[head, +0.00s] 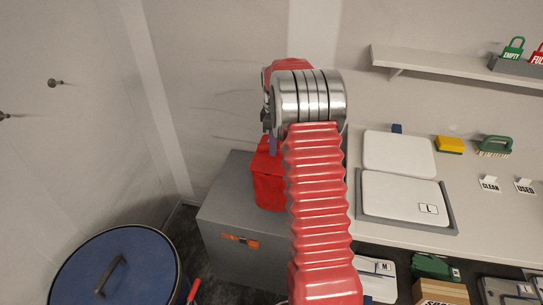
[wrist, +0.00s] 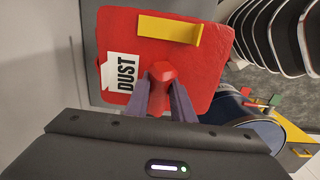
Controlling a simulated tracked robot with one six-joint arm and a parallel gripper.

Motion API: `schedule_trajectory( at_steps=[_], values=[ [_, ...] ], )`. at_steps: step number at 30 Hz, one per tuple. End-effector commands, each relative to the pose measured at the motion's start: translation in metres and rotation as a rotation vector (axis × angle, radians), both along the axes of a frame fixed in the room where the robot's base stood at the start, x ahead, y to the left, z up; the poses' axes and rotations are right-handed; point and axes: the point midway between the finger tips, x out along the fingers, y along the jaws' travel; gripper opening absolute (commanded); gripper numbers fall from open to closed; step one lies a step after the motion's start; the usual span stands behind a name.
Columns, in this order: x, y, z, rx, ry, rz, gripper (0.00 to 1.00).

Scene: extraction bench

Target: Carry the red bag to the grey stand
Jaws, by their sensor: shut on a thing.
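The red bag (head: 266,185) is partly hidden behind my arm in the head view. In the wrist view the bag (wrist: 200,75) shows a white DUST label, a yellow strip and a red grip. My gripper (wrist: 162,82) is shut on that red grip, its two dark fingers on either side. The grey stand (head: 222,195) is a large box with an orange label on its front. The bag appears over the stand's top; I cannot tell whether it touches it.
A blue-lidded drum (head: 85,270) stands at the front left. To the right, a bench holds white trays (head: 400,150), a yellow sponge (head: 449,145) and a green brush (head: 495,145). A wall shelf (head: 450,70) hangs above it. The stand's left top looks clear.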

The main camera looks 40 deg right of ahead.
Motion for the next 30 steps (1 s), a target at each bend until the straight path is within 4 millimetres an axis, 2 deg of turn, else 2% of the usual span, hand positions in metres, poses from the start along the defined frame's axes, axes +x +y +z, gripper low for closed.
schedule_trajectory(
  at_steps=[9, 17, 18, 26, 30],
  values=[
    [0.0, 0.0, -0.038, 0.0, 0.0, 0.0, 0.0],
    [0.0, 0.0, -0.042, -0.001, -0.001, 0.001, 0.0],
    [0.0, 0.001, -0.043, 0.001, 0.001, 0.001, 0.22],
    [0.0, 0.001, -0.043, 0.0, 0.001, 0.001, 0.4],
    [0.0, 0.001, -0.043, 0.0, 0.001, 0.001, 0.4]
  ],
)
